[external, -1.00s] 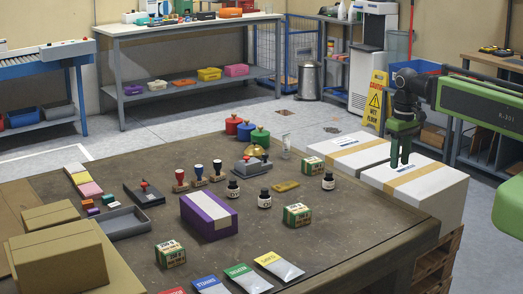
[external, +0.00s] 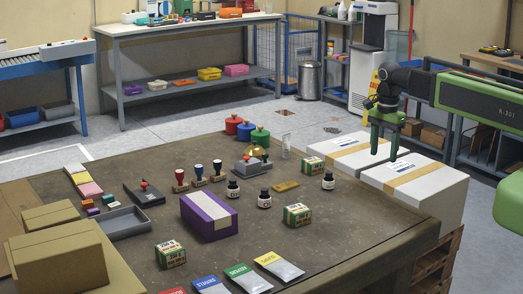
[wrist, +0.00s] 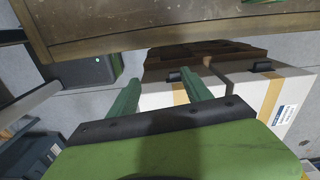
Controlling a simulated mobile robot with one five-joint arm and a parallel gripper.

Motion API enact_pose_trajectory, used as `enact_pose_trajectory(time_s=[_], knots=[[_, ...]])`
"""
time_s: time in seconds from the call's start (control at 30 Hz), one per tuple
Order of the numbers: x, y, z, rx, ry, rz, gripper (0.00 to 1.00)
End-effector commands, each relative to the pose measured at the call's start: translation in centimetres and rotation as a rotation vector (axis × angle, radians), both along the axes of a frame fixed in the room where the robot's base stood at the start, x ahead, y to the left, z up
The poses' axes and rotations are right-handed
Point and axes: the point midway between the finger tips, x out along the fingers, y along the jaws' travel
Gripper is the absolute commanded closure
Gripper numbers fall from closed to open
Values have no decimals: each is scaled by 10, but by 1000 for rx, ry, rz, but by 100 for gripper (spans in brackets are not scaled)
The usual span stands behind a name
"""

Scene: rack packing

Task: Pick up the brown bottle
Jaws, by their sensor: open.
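Three small dark bottles with white labels stand on the table: the left bottle (external: 233,188), the middle bottle (external: 265,200) and the right bottle (external: 328,181). They look near black at this size, so I cannot tell which is brown. My gripper (external: 384,155) is open and empty, above the white boxes to the right of all three bottles. The wrist view shows its two green fingers (wrist: 158,78) apart with nothing between them. No bottle is in the wrist view.
White taped boxes (external: 430,192) stand on a wooden pallet beside the table (external: 345,235). Close to the bottles are a yellow sponge-like block (external: 286,186), green-and-white cartons (external: 297,215) and a purple box (external: 209,215). Coloured packets lie at the table's front.

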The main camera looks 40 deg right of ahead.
Motion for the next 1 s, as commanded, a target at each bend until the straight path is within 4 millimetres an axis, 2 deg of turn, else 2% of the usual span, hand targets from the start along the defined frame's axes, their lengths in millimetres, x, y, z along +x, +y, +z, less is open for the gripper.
enact_pose_trajectory(time_s=[0.03, 0.17, 0.27, 0.3, 0.4, 0.5, 0.6, 0.77, 0.87, 1.0], knots=[[16, 9, 14, 0, 0, -122, 43], [43, 38, 35, 0, 0, -445, 43], [67, 71, 61, 0, 0, -641, 43], [77, 90, 75, 0, 0, -685, 43], [85, 126, 95, 0, 0, -649, 43], [81, 149, 106, 0, 0, -613, 43], [77, 160, 110, 0, 0, -595, 43], [76, 162, 104, 0, 0, -591, 43], [76, 161, 93, 0, 0, -591, 43], [76, 161, 66, 0, 0, -591, 43]])
